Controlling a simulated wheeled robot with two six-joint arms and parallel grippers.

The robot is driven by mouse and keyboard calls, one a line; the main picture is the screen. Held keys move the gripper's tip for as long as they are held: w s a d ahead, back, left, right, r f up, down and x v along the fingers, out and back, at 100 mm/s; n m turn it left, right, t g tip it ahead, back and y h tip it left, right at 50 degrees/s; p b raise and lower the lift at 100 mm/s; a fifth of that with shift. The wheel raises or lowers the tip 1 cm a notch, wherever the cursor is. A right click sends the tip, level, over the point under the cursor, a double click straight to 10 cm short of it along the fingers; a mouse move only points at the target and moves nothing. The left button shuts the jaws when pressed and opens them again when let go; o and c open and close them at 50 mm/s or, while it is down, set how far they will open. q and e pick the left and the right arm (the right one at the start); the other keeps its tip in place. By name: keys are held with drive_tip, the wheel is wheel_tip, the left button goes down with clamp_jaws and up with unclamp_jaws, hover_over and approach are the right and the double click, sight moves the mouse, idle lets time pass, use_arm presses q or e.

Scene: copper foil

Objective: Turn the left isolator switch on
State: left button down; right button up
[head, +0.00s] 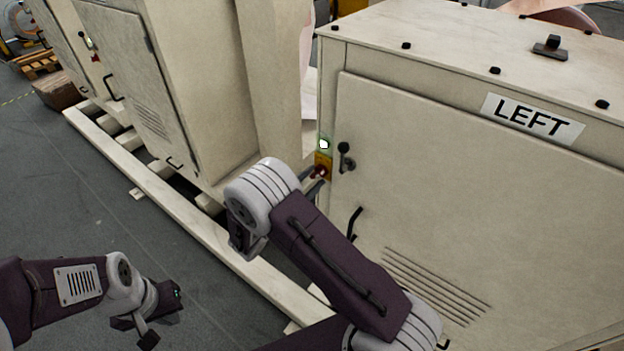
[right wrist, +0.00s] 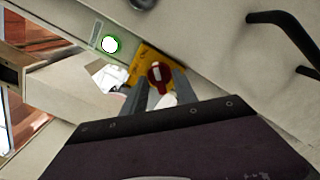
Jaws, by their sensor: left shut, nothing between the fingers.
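The cabinet labelled LEFT (head: 440,170) stands at the right in the head view. Its isolator switch (head: 322,160), a red knob on a yellow plate, is on the narrow edge beside the door. In the right wrist view the red knob (right wrist: 158,75) shows between my fingertips. My right gripper (head: 314,186) is at the switch with its fingers (right wrist: 160,88) apart, one on each side of the knob; contact is not clear. My left gripper (head: 146,326) is shut and empty, low at the left over the floor, far from the switch.
A lit white-green lamp (head: 323,144) sits just above the switch. A door knob (head: 346,158) and a black door handle (head: 355,222) stick out to its right. Another cabinet (head: 170,90) stands at the left on a pale base rail (head: 170,215). The grey floor (head: 60,180) is open at left.

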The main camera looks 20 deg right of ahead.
drive_tip(key=v, duration=0.9)
drive_tip(key=shift+b, duration=0.4)
